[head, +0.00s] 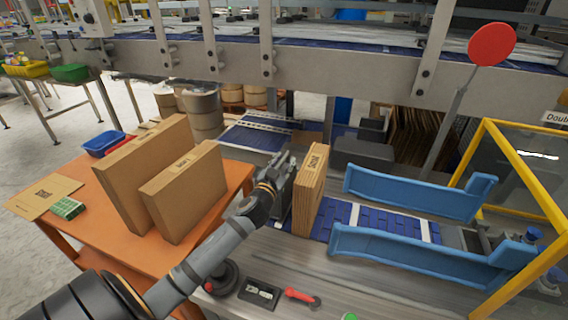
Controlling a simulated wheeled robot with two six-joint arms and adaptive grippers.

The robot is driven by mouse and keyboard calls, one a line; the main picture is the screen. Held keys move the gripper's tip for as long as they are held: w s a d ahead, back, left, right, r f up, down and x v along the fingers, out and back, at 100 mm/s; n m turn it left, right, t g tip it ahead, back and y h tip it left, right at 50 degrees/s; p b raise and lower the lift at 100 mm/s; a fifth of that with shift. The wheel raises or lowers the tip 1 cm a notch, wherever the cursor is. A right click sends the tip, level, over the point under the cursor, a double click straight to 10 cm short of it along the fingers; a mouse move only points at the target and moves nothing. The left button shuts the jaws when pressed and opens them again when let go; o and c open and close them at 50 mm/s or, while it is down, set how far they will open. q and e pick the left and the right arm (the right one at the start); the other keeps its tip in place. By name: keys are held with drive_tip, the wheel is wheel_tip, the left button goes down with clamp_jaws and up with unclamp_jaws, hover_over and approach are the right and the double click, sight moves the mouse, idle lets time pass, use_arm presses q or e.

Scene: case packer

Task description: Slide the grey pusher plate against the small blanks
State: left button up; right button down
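The small blanks (309,196) stand upright as a brown cardboard stack with a dark printed mark, at the left end of the blue slatted conveyor. The grey pusher plate (284,212) seems to be the dark grey upright piece just left of the stack, mostly hidden behind my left arm and gripper. My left gripper (283,166) is at the upper part of this plate, left of the blanks. Whether its fingers are closed on the plate, and whether the plate touches the blanks, I cannot tell. My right gripper is not in view.
Two blue side rails (420,192) flank the conveyor to the right. An orange table (110,232) at left bears two large upright cardboard blanks (186,192). A red round paddle (491,44) and yellow-framed guard (530,150) stand right. A red-handled lever (300,297) is in front.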

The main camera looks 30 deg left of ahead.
use_arm(q)
drive_tip(key=shift+d, duration=0.15)
drive_tip(key=v, duration=1.2)
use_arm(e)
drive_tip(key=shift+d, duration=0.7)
